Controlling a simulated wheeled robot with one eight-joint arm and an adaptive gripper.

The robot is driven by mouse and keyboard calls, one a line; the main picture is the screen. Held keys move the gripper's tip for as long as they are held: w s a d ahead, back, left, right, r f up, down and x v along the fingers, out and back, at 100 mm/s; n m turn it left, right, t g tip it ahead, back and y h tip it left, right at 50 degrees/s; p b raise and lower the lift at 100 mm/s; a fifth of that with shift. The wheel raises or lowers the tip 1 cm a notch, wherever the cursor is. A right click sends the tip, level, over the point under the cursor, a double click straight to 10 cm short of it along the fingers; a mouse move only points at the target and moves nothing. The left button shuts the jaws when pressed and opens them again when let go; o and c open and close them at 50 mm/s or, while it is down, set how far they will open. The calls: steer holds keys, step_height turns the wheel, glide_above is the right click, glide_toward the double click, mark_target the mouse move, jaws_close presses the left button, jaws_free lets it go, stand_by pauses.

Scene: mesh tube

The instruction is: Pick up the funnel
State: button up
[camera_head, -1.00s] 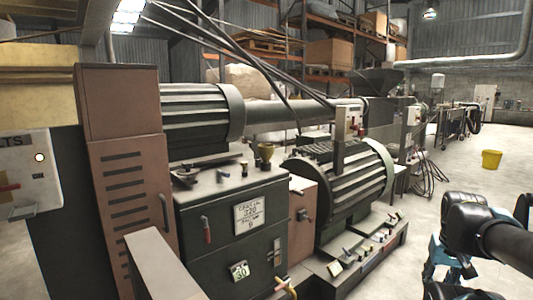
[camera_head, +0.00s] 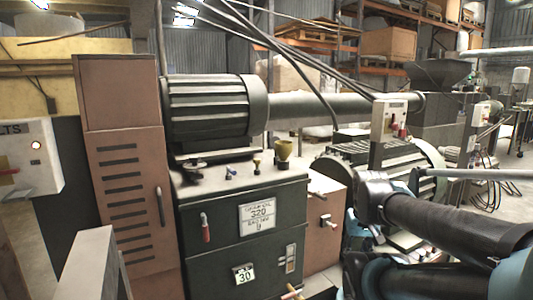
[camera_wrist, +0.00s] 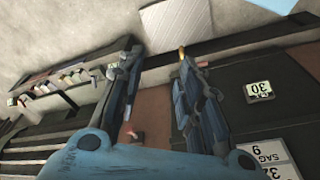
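The funnel (camera_head: 283,151) is a small yellow-brown cup, wide at the top. It stands upright on top of a dark green cabinet (camera_head: 225,250), near its back right corner, in the head view. I cannot make it out in the wrist view. My gripper (camera_wrist: 159,57) is open in the wrist view, its two dark blue fingers apart with nothing held between them. The cabinet's front with its labels lies right of the fingers there. In the head view my arm is at the right, lower than the funnel and apart from it.
Small knobs (camera_head: 257,167) stand left of the funnel. A ribbed motor (camera_head: 212,110) and a thick pipe (camera_head: 320,108) lie above and behind it. A red-brown locker (camera_head: 125,170) is at the left. A reddish box (camera_head: 325,215) and another ribbed motor (camera_head: 425,160) are at the right.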

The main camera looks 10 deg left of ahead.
steer(key=shift+w, duration=0.25)
steer(key=shift+o, duration=0.3)
steer(key=shift+d, duration=0.1)
steer(key=o, duration=0.4)
steer(key=shift+s+r, duration=0.2)
steer(key=o, duration=0.9)
steer(key=r, duration=0.1)
steer(key=w+r, duration=0.1)
steer(key=r, duration=0.1)
steer(key=shift+w+a, duration=0.2)
steer(key=shift+a, duration=0.1)
steer(key=shift+c, duration=0.2)
step_height(320, 180, up, 34)
steer(key=n+t+y, duration=0.1)
steer(key=n+y, duration=0.2)
steer(key=n, duration=0.5)
glide_above(284, 142)
steer(key=s+d, duration=0.4)
steer(key=x, duration=1.1)
steer(key=shift+a+f, duration=0.2)
steer(key=shift+f, duration=0.05)
steer(key=shift+s+d+x, duration=0.1)
steer(key=shift+d+x, duration=0.1)
steer(key=shift+x, duration=1.2)
steer(key=shift+s+d+x, duration=0.1)
steer(key=shift+d+x, duration=0.05)
steer(key=shift+x, duration=1.25)
